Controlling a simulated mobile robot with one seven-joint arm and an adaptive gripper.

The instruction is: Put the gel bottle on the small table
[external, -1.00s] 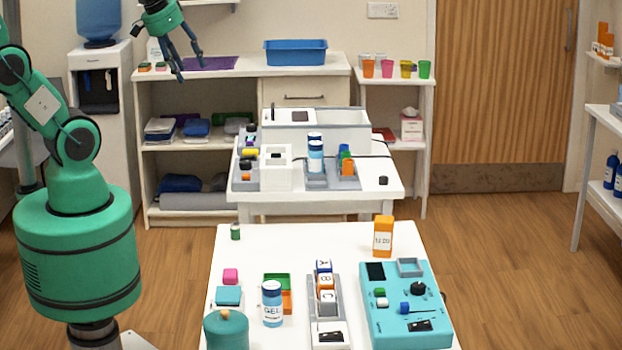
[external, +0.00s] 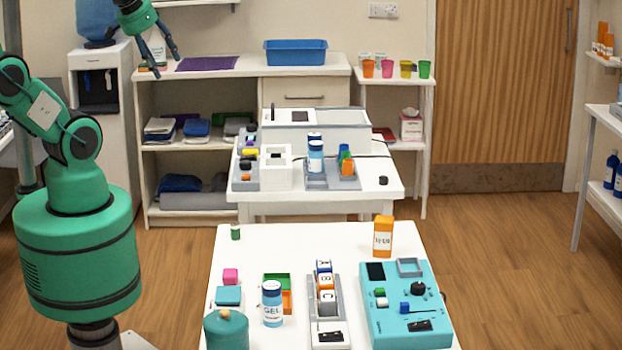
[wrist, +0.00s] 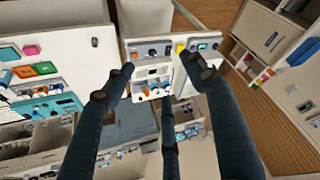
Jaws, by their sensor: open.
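The gel bottle (external: 272,304), blue with a white GEL label and a dark cap, stands upright on the near white table (external: 270,240). A similar blue and white bottle (external: 315,157) stands on the smaller white table (external: 360,190) behind it. My gripper (external: 166,64) is open and empty at the upper left, high up and far from the GEL bottle. In the wrist view, the spread dark fingers of my gripper (wrist: 160,68) have nothing between them. I cannot pick out the GEL bottle there.
Near the GEL bottle are a teal lidded jar (external: 226,330), a green and orange tray (external: 277,282), a rack of lettered blocks (external: 326,290) and a teal panel (external: 405,325). An orange box (external: 383,237) stands at the back right. The near table's back middle is clear.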

